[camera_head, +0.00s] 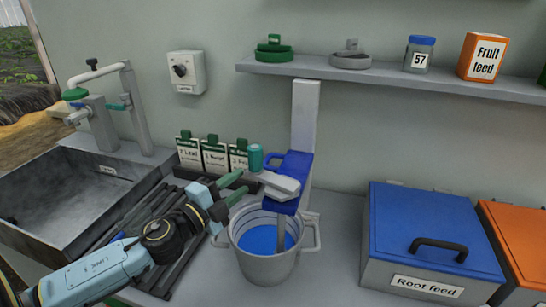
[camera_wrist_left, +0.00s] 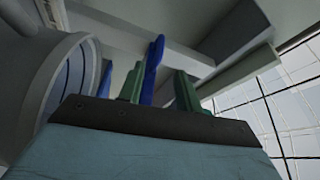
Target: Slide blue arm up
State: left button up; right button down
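The blue arm (camera_head: 293,164) sits on an upright grey column (camera_head: 305,105) behind a metal pot (camera_head: 268,268). A grey head with a teal knob (camera_head: 256,158) sticks out at its front left, and a grey shaft (camera_head: 282,235) runs down into the pot. My left gripper (camera_head: 244,182) is open, its green fingers apart, just left of the grey head. In the left wrist view a blue piece (camera_wrist_left: 152,68) shows between the fingers (camera_wrist_left: 162,88), nearer one finger; I cannot tell whether they touch. My right gripper is not in view.
Blue liquid (camera_head: 262,240) is in the pot. A sink (camera_head: 75,190) is at left, a blue-lidded Root feed box (camera_head: 430,235) at right. A shelf (camera_head: 400,78) hangs above.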

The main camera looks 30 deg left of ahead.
aim_at(270, 159)
pick_arm(q)
jog(key=w, duration=0.3)
jog(key=w+d+p, duration=0.1)
jog(key=w, duration=0.2)
jog(key=w+r, duration=0.1)
jog(key=w, duration=0.3)
jog(key=shift+w+d, duration=0.1)
jog(key=shift+d, duration=0.15)
jog(key=shift+w+d+p, duration=0.15)
jog(key=shift+w+p, duration=0.15)
jog(key=shift+w, duration=0.6)
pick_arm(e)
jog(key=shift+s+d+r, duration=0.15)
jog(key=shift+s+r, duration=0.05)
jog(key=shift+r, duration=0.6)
pick_arm(q)
grip_shut()
